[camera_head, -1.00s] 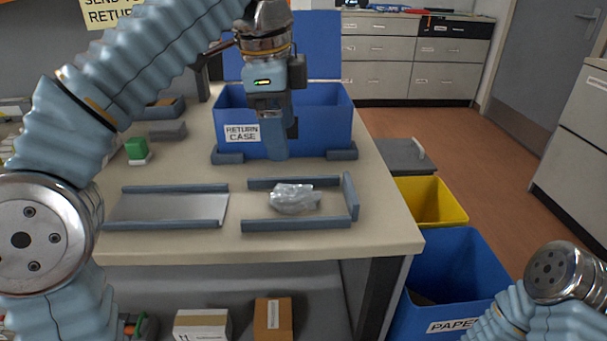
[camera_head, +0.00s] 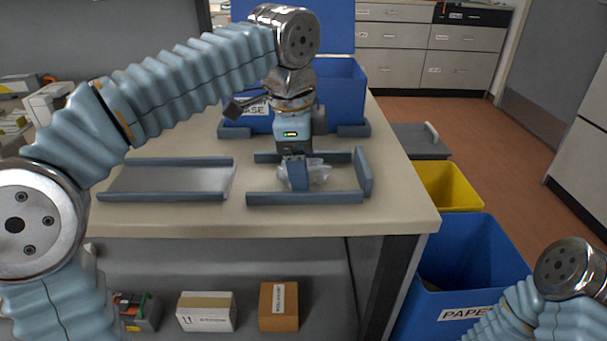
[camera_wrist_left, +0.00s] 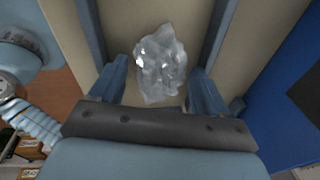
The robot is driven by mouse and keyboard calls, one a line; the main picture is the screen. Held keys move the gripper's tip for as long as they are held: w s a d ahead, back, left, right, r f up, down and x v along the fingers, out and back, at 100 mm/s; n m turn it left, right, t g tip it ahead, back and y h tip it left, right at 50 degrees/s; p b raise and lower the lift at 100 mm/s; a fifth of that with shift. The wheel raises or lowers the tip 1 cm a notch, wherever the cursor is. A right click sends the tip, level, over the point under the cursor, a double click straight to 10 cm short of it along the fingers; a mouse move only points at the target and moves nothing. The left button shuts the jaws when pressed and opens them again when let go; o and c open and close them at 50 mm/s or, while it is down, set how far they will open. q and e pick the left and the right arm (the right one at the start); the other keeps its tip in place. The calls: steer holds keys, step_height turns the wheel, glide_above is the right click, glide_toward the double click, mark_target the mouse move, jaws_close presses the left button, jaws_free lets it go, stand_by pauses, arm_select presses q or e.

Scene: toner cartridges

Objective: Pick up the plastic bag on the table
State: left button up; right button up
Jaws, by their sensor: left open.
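The clear crumpled plastic bag (camera_head: 319,173) lies on the table (camera_head: 400,208) inside the right-hand tray, between its grey-blue rails. My left gripper (camera_head: 300,183) is low over the tray and hides part of the bag in the head view. In the left wrist view, the bag (camera_wrist_left: 161,62) lies between and just beyond the two open fingers (camera_wrist_left: 158,85), with a gap on each side. My right arm shows at the lower right, but its gripper is out of view.
The right-hand tray has grey-blue rails (camera_head: 305,198). A second tray (camera_head: 165,196) lies to its left. The blue return case (camera_head: 345,95) stands behind. Yellow (camera_head: 449,186) and blue (camera_head: 470,255) bins stand right of the table.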

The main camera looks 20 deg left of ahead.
arm_select(q)
steer(key=shift+c, duration=0.4)
steer(key=c, duration=0.7)
steer(key=shift+c, duration=0.3)
